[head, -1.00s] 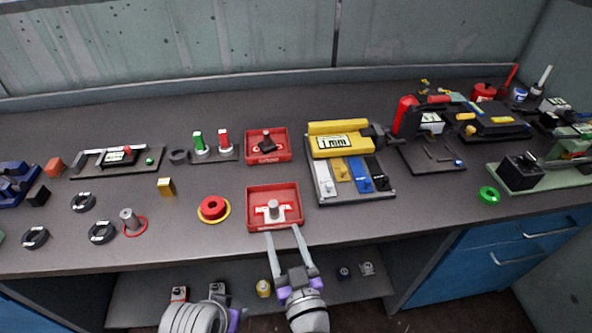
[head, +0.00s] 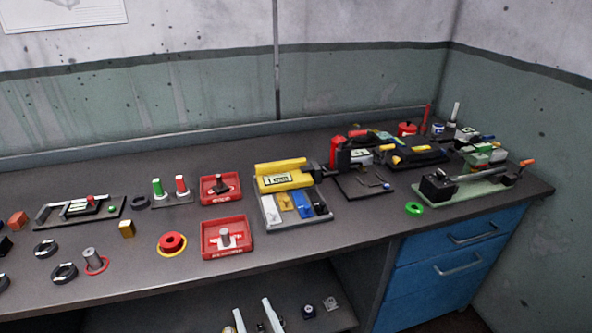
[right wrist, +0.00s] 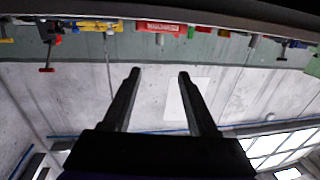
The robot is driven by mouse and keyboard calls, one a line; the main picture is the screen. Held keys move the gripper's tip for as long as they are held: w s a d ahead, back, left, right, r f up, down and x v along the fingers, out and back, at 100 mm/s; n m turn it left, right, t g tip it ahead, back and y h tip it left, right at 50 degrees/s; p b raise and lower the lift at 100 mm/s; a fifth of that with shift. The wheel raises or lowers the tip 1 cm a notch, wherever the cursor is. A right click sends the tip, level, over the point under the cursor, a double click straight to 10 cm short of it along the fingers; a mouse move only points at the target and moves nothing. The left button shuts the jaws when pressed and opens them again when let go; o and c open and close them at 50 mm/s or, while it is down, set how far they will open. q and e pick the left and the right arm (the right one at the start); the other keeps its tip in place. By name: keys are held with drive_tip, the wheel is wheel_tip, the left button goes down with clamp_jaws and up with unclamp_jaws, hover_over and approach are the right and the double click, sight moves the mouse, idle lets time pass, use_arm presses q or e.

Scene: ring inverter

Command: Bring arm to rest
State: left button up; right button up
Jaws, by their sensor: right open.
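My right gripper (head: 254,315) shows at the bottom edge of the head view as two pale fingers, open and empty. It is below the front edge of the workbench (head: 340,236), in front of the lower shelf. In the right wrist view my right gripper (right wrist: 160,73) shows as two dark, parted fingers with nothing between them. My left gripper is not in view.
The nearer red tray (head: 214,251) with a grey peg stands near the bench's front edge. A blue drawer cabinet (head: 440,285) is at the right. Small parts (head: 331,304) sit on the lower shelf.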

drive_tip(key=s+d+f+m+g+h, duration=0.2)
drive_tip(key=s+d+f+g+h, duration=0.15)
drive_tip(key=d, duration=0.55)
drive_tip(key=s+d+f+m+g+h, duration=0.1)
drive_tip(key=s+d+f+g+h, duration=0.1)
drive_tip(key=s+d+f+g, duration=0.45)
drive_tip(key=s+d+f+m+g+h, duration=0.2)
drive_tip(key=d+f, duration=0.1)
drive_tip(key=d, duration=0.8)
use_arm(q)
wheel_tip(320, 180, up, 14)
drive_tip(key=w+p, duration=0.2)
drive_tip(key=p, duration=1.1)
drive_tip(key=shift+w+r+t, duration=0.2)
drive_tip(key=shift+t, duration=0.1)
use_arm(e)
wheel_tip(320, 180, up, 14)
drive_tip(key=w+a+t, duration=0.1)
drive_tip(key=w, duration=0.1)
drive_tip(key=shift+w+r, duration=0.15)
drive_tip(key=shift+w, duration=0.15)
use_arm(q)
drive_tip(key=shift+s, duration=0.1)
use_arm(e)
drive_tip(key=shift+s, duration=0.1)
